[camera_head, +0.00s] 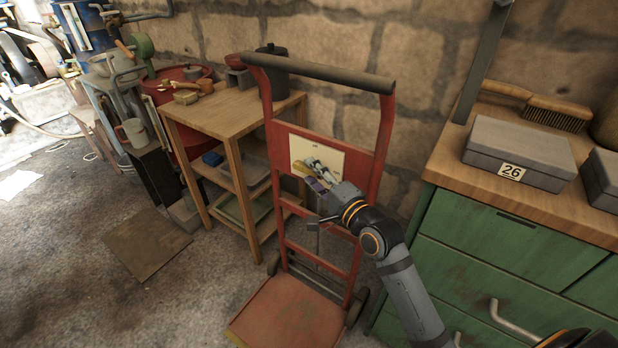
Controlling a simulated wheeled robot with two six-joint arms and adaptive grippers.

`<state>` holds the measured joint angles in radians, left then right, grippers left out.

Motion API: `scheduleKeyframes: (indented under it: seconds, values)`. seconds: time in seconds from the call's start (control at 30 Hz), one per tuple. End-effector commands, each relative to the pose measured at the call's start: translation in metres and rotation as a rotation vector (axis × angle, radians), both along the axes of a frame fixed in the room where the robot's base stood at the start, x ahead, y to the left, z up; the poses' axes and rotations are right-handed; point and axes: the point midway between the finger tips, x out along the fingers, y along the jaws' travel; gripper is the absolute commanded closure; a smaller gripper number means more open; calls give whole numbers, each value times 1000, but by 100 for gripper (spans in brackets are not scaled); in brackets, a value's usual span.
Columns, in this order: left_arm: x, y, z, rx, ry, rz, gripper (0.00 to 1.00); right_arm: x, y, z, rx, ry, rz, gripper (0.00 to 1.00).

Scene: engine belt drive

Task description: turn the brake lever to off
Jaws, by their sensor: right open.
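I cannot make out a brake lever for certain in the head view. My right gripper (314,172) is at the middle of the picture, at the end of my grey arm that comes in from the lower right. Its jaws are open and I see nothing between them. In the picture it overlaps the cream plate (332,160) on the red hand truck (377,150); I cannot tell whether it touches it. A small grey T-shaped part (318,238) shows just below the gripper; what it belongs to is unclear. My left gripper is not in view.
A wooden shelf table (225,117) stands left of the hand truck, with a red drum (178,76) behind it. At the right is a green drawer cabinet (500,245) bearing a grey box marked 26 (520,152) and a brush (555,112). The left foreground floor is mostly clear.

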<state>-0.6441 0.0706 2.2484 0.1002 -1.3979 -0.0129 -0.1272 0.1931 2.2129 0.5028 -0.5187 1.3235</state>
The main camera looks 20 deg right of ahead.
Motion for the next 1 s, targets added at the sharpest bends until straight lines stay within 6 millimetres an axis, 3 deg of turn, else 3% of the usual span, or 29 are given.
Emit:
scheduleKeyframes:
  seconds: [0.2, 0.5, 0.8, 1.0]
  values:
    - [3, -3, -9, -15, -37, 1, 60, 22, 6, 0, 0, -1, -1, 58]
    - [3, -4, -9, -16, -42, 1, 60, 24, 6, 0, -1, 2, -1, 60]
    - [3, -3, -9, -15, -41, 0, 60, 23, 6, 0, -1, 1, -1, 100]
    - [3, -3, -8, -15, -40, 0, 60, 23, 6, 0, -1, 2, -1, 100]
